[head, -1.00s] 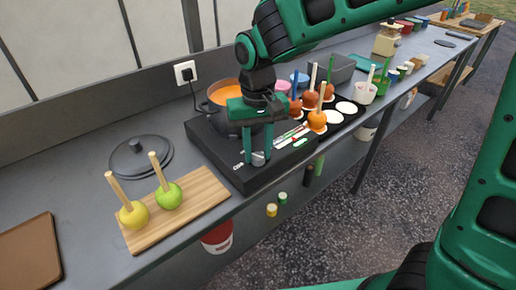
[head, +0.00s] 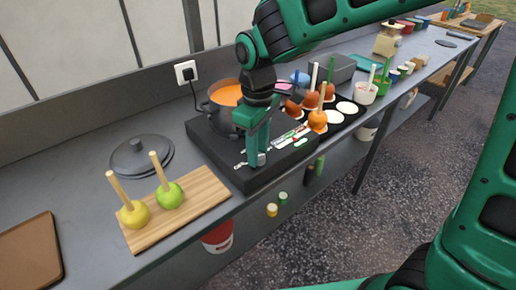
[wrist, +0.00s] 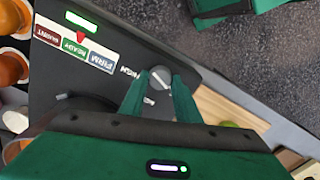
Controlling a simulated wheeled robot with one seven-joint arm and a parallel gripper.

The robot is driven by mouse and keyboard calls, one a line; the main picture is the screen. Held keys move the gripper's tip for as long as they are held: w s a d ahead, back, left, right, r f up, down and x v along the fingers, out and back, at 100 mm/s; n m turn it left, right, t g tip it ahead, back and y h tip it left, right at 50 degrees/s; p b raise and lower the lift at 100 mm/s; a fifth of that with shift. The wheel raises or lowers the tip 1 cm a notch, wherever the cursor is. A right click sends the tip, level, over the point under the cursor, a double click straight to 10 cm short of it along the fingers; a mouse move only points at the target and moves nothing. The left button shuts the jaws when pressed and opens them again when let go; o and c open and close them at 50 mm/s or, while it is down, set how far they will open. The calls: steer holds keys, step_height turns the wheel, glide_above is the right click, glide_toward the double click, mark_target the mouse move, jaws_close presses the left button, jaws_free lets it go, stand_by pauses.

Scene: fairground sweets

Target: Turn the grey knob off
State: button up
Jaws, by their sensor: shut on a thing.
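The grey knob (wrist: 160,77) is on the front of the black cooker (head: 231,172). In the head view the knob (head: 260,159) shows just beside my green fingers. My gripper (wrist: 161,92) is shut on the knob, with one finger on each side of it in the wrist view. My gripper (head: 257,158) points down in the head view, its fingers lined up nearly one behind the other. Small lettering beside the knob is partly hidden by a finger. A green-lit display (wrist: 82,20) and a label strip with a red pointer lie along the panel.
A pot of orange liquid (head: 214,108) stands on the cooker behind my gripper. Several coated apples on sticks (head: 317,119) stand to the right. A wooden board (head: 205,195) with a yellow and a green apple lies to the left.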

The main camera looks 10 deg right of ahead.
steer(key=shift+w+d+n, duration=0.2)
steer(key=shift+d+n, duration=0.05)
steer(key=shift+n, duration=0.05)
stand_by(0.4)
steer(key=o, duration=1)
steer(key=shift+o, duration=0.2)
steer(key=shift+s, duration=0.1)
steer(key=shift+a, duration=0.1)
step_height(320, 180, up, 11)
steer(key=shift+f, duration=0.15)
